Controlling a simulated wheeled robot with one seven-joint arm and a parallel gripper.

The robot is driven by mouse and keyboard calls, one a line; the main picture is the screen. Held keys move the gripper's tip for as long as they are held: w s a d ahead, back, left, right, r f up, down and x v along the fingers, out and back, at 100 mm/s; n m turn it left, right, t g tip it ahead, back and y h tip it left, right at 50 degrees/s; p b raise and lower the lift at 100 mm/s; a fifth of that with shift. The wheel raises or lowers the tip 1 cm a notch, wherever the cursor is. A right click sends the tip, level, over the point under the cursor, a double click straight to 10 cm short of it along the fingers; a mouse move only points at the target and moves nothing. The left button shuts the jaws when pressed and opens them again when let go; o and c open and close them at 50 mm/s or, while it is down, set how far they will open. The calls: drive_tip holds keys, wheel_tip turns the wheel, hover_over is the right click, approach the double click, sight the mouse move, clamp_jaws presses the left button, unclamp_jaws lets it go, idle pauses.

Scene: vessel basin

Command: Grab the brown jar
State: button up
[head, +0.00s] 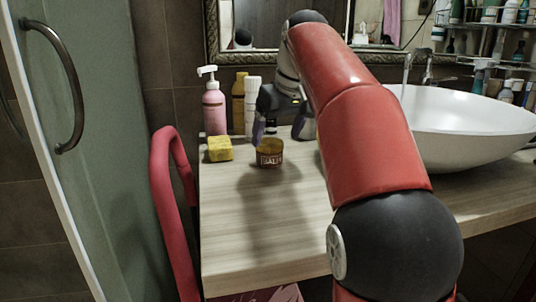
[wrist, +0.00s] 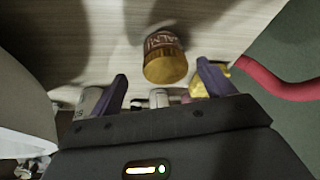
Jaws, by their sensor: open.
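The brown jar (head: 270,153) stands on the wooden counter, with lettering on its side and a yellowish-brown lid. In the wrist view the jar (wrist: 165,58) lies ahead of the fingertips, roughly centred between them. My gripper (head: 282,128) hangs just above and behind the jar in the head view. In the wrist view my gripper (wrist: 162,78) has its two purple fingers spread apart, with nothing held between them. The fingers do not visibly touch the jar.
A yellow sponge (head: 219,149) lies left of the jar. A pink pump bottle (head: 214,108), an amber bottle (head: 238,103) and a white container (head: 253,101) stand behind. A white basin (head: 465,125) is at right. A red rail (head: 170,190) borders the counter's left. The front counter is clear.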

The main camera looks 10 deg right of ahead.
sight(270, 142)
drive_tip(key=x, duration=0.3)
drive_tip(key=b+x, duration=0.1)
drive_tip(key=x, duration=0.1)
drive_tip(key=shift+w+a, duration=0.2)
drive_tip(key=shift+a, duration=0.2)
drive_tip(key=shift+c, duration=0.3)
drive_tip(key=c, duration=1)
drive_tip(key=shift+c, duration=0.4)
drive_tip(key=shift+r, duration=0.1)
